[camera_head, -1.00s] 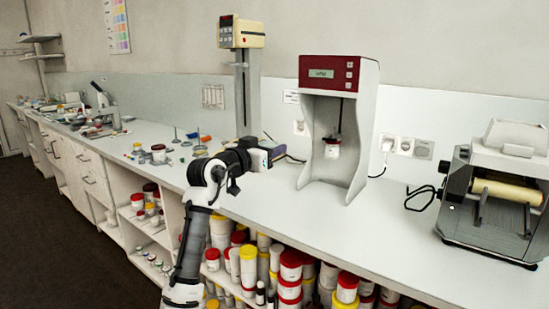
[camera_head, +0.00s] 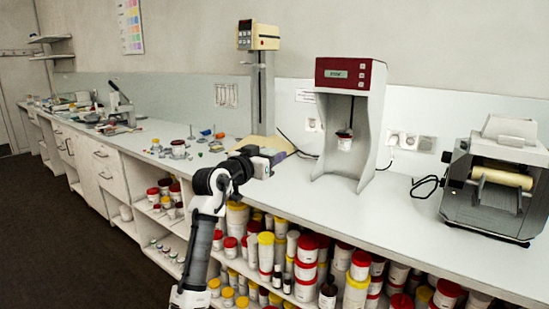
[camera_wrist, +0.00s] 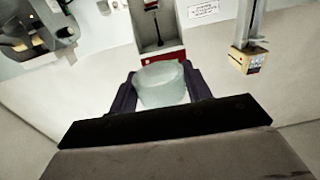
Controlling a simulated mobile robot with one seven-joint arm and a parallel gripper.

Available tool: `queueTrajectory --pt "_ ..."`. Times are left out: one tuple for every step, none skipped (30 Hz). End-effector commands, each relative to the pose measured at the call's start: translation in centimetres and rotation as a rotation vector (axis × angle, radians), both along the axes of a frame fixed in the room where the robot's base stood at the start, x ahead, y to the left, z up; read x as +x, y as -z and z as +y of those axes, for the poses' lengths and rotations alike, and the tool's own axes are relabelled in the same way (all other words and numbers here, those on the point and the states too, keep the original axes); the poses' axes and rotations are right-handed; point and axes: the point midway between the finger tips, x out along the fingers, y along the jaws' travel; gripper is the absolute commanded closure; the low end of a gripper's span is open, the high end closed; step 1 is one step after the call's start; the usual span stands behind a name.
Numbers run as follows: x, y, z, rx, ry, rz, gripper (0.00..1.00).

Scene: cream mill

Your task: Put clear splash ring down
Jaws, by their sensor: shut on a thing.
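The clear splash ring (camera_wrist: 161,86) is a translucent, pale greenish ring. In the wrist view it sits between the two dark fingers of my gripper (camera_wrist: 160,92), which is shut on it. In the head view my gripper (camera_head: 268,163) is over the white bench (camera_head: 340,212), left of the red-topped mixing machine. The ring is too small or hidden to make out clearly there.
The red-topped mixer (camera_head: 349,75) holds a small white pot (camera_head: 344,141) in its bay. A tall stand with a cream head (camera_head: 258,36) is behind my gripper. A roller mill (camera_head: 497,180) stands at right. The bench front between them is clear.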

Motion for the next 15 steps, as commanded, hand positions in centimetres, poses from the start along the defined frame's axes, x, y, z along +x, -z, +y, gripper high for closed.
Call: queueTrajectory --pt "0.6 1.6 -0.3 -0.005 -0.013 0.006 0.73" --pt "0.9 2.3 -0.3 -0.005 -0.024 0.005 0.73" --pt "1.2 3.5 -0.4 -0.005 -0.038 0.006 0.73" --pt "1.5 4.4 -0.5 -0.004 -0.05 0.007 0.73" --pt "1.8 5.4 -0.5 -0.004 -0.064 0.006 0.73" --pt "2.1 6.8 -0.6 -0.004 -0.081 0.007 0.73" --pt "2.3 7.9 -0.7 -0.006 -0.096 0.008 0.73" --pt "2.5 9.1 -0.7 -0.006 -0.111 0.009 0.73" --pt "2.7 10.7 -0.9 -0.006 -0.132 0.01 0.73" --pt "2.8 12.0 -1.0 -0.005 -0.149 0.01 0.73" --pt "2.8 13.3 -1.1 -0.005 -0.166 0.01 0.73" --pt "2.9 15.1 -1.2 -0.006 -0.189 0.011 0.73" --pt "2.8 16.4 -1.3 -0.005 -0.206 0.01 0.73" --pt "2.8 17.8 -1.5 -0.004 -0.224 0.01 0.73" --pt "2.6 19.6 -1.6 -0.004 -0.246 0.011 0.73"
